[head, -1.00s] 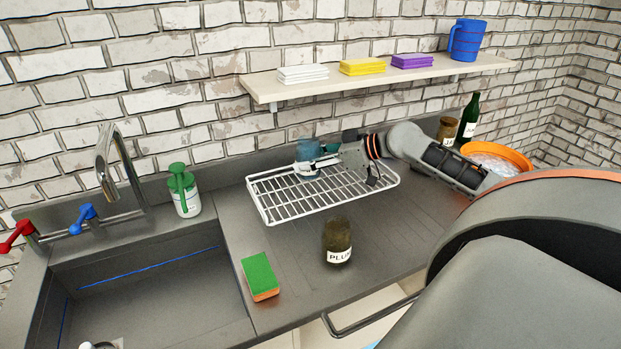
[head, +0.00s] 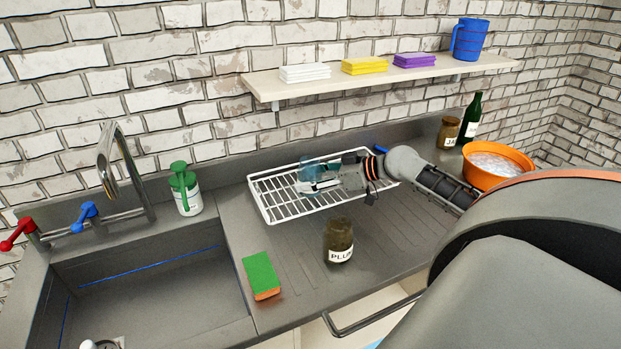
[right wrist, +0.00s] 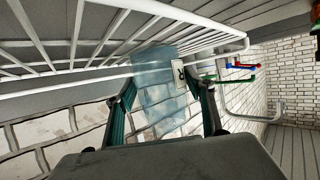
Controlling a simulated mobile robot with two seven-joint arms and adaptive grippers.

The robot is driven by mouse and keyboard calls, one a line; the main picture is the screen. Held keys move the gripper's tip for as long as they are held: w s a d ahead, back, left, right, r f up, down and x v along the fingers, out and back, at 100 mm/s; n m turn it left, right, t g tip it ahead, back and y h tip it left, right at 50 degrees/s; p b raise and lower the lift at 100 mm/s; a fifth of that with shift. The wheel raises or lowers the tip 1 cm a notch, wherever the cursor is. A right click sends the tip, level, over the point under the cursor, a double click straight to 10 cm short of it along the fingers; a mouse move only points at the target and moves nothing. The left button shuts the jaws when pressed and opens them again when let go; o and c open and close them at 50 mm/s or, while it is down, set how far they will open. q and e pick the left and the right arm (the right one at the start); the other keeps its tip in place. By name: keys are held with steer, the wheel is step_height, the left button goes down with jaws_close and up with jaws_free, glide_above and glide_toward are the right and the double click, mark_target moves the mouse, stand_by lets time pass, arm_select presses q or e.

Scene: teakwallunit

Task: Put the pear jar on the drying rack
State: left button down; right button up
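The pear jar (head: 310,170), a see-through bluish jar, is at the left-middle part of the white wire drying rack (head: 268,205). My right gripper (head: 322,184) reaches over the rack from the right, its fingers around the jar. In the right wrist view the jar (right wrist: 158,85) fills the space between the two fingers (right wrist: 168,98), close by the rack's wires (right wrist: 95,45). Its label shows only an "R". I cannot tell whether its base rests fully on the wires. My left gripper is not in view.
A plum jar (head: 338,240) stands on the counter in front of the rack, with a green sponge (head: 261,275) to its left. The sink (head: 150,290) is at left. Another jar (head: 448,132), a bottle (head: 470,118) and an orange basin (head: 497,165) are at right. A shelf (head: 380,76) hangs above.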

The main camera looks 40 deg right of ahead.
steer(key=shift+r, duration=0.15)
steer(key=v, duration=1.2)
steer(key=shift+d, duration=0.15)
stand_by(0.7)
